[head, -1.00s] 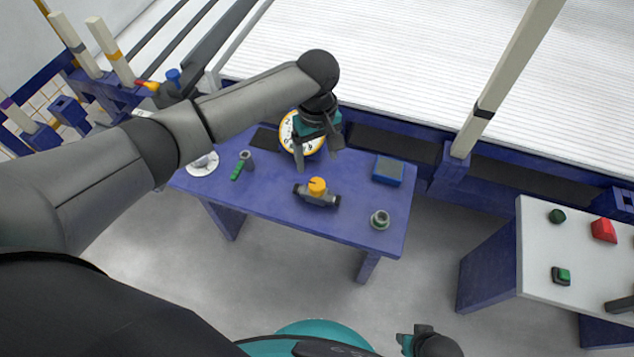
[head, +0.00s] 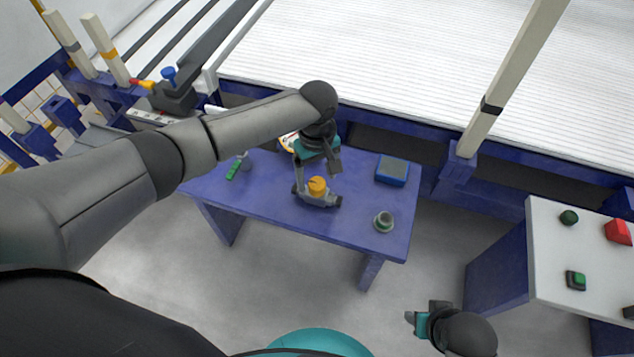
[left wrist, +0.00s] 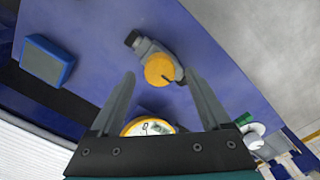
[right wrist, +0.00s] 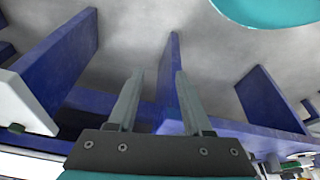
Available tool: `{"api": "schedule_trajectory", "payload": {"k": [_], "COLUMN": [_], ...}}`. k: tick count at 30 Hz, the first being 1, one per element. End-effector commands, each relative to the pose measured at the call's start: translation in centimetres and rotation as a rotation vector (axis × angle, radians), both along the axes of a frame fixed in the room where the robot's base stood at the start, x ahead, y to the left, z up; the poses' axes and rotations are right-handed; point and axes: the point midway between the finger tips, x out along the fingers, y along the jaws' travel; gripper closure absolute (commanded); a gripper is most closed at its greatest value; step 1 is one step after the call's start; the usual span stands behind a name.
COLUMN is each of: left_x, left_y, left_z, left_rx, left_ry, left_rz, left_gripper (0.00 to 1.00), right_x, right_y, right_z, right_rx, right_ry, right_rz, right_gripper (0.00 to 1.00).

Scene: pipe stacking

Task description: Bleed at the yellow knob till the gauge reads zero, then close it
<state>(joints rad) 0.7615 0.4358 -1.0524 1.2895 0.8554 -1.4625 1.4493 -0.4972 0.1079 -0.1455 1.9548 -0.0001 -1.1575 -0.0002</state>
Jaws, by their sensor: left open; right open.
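The yellow knob (head: 317,185) sits on top of a grey valve body (head: 318,199) on the blue table (head: 270,205). In the left wrist view the knob (left wrist: 159,70) shows a dark line on its face, beyond the fingertips. My left gripper (head: 318,180) is open and close above the knob, with nothing between its fingers. The round gauge (head: 288,143) with a yellow rim is mostly hidden behind my left arm. In the left wrist view part of the gauge (left wrist: 148,127) shows, but its reading cannot be made out. My right gripper (right wrist: 155,80) is open and empty, away from the table.
A blue box (head: 392,170) stands right of the valve, and a grey-green round fitting (head: 383,222) near the table's right front. A green-handled item (head: 233,169) lies at the left. A white table (head: 590,250) with buttons stands at the right.

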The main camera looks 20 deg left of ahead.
Motion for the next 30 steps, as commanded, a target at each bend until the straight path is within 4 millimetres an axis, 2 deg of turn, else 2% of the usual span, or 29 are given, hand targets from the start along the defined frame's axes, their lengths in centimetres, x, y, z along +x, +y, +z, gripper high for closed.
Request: {"api": "schedule_trajectory", "payload": {"k": [3, 9, 21, 30], "left_x": [0.0, 0.0, 0.0, 0.0], "left_y": [0.0, 0.0, 0.0, 0.0], "left_z": [-1.1, -1.9, -2.1, -2.1], "left_rx": [-0.001, -0.001, -0.001, 0.000], "left_ry": [0.001, 0.000, -0.001, 0.000], "left_rz": [-0.001, 0.000, 0.000, 0.000], "left_gripper": [0.19, 0.19, 0.19, 0.53], "right_x": [0.4, 0.7, 0.8, 0.8], "right_y": [0.0, 0.1, 0.1, 0.1], "right_z": [0.9, 2.2, 2.7, 2.6], "right_rx": [0.003, 0.005, 0.005, 0.006], "right_ry": [-0.018, -0.033, -0.039, -0.039], "right_rz": [-0.001, -0.002, -0.002, -0.002], "right_gripper": [0.50, 0.50, 0.50, 0.50]}}
